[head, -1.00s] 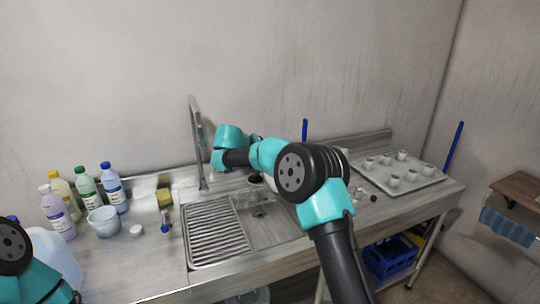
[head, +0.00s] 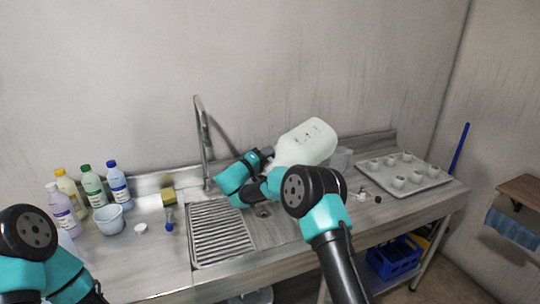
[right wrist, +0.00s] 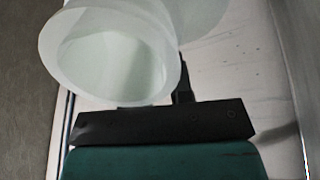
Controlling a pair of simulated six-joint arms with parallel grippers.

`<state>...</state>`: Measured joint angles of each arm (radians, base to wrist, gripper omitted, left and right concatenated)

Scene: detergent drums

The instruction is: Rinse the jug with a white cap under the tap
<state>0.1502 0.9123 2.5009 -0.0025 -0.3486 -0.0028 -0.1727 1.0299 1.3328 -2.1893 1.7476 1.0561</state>
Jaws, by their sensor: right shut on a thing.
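A pale white jug (head: 305,144) hangs tilted above the right part of the sink (head: 268,228), its broad end up to the right. Its lower left end is hidden behind my right arm, and I see no white cap on it. My right gripper (head: 268,156) is shut on the jug. In the right wrist view, a pale hollow round rim (right wrist: 112,50) shows close above the gripper's dark body. The tap (head: 203,140) stands behind the sink, left of the jug and apart from it; no water is visible. My left arm shows at lower left, its gripper out of view.
Several bottles (head: 92,186), a white tub (head: 109,219), a small white cap (head: 141,227) and a sponge (head: 168,196) stand left of the ridged drainer (head: 219,232). A tray (head: 402,180) of several small cups lies right. A blue crate (head: 394,257) sits below.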

